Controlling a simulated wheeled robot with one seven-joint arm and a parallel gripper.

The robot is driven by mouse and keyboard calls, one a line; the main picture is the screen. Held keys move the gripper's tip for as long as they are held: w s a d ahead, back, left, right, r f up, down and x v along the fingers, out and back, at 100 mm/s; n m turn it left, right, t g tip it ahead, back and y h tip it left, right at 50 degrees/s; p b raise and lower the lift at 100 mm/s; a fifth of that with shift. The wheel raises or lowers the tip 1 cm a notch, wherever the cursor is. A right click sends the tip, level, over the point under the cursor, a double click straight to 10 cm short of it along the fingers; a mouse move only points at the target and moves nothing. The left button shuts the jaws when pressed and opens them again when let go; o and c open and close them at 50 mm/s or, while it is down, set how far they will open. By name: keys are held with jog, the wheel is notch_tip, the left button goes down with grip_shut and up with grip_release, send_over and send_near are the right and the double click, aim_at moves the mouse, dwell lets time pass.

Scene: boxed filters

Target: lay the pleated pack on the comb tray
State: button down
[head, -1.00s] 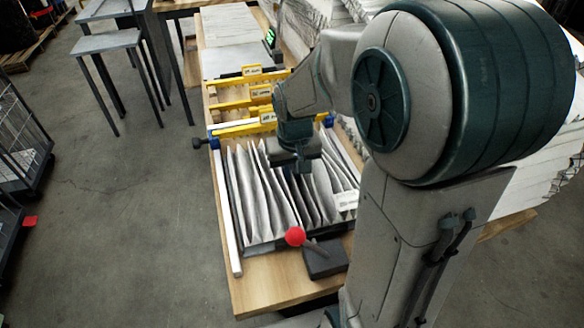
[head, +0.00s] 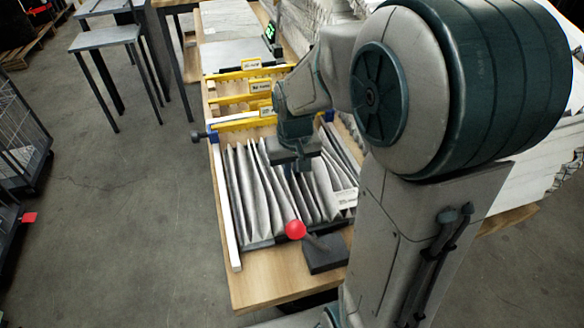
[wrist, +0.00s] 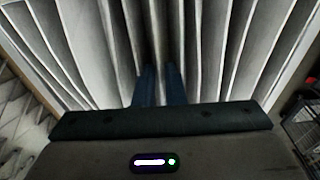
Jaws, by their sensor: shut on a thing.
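The pleated pack (head: 262,200) is a wide row of white-grey pleats with a white label at its right side. It spans the front part of the bench in the head view and fills most of the wrist view (wrist: 215,50). My gripper (head: 297,168) is over the middle of its far half. In the wrist view its two blue fingers (wrist: 160,78) are close together, shut on pleats near the middle. Yellow comb bars (head: 245,99) with small labels cross the bench behind the pack. I cannot tell whether the pack touches what is under it.
A red-knobbed lever on a dark block (head: 325,254) stands at the pack's front right corner. A white rail (head: 224,215) runs along its left side. Blue-ended clamps sit at the nearest yellow bar. Stacked white filters stand to the right. Bare wood (head: 275,281) shows in front.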

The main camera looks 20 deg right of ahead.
aim_at(292, 173)
jog(key=c, duration=1.8)
grip_release()
jog(key=shift+r+p, duration=1.7)
jog(key=shift+r, duration=0.6)
jog(key=shift+o, duration=0.4)
jog(key=o, duration=0.5)
notch_tip(292, 173, up, 14)
jog(key=s+f, duration=0.1)
jog(key=s, duration=0.1)
jog(key=shift+t, duration=0.8)
jog(key=s+f, duration=0.2)
jog(key=s, duration=0.2)
jog(key=s+f, duration=0.3)
jog(key=s, duration=0.1)
jog(key=s+f, duration=0.3)
jog(key=s, duration=0.1)
jog(key=shift+s, duration=0.2)
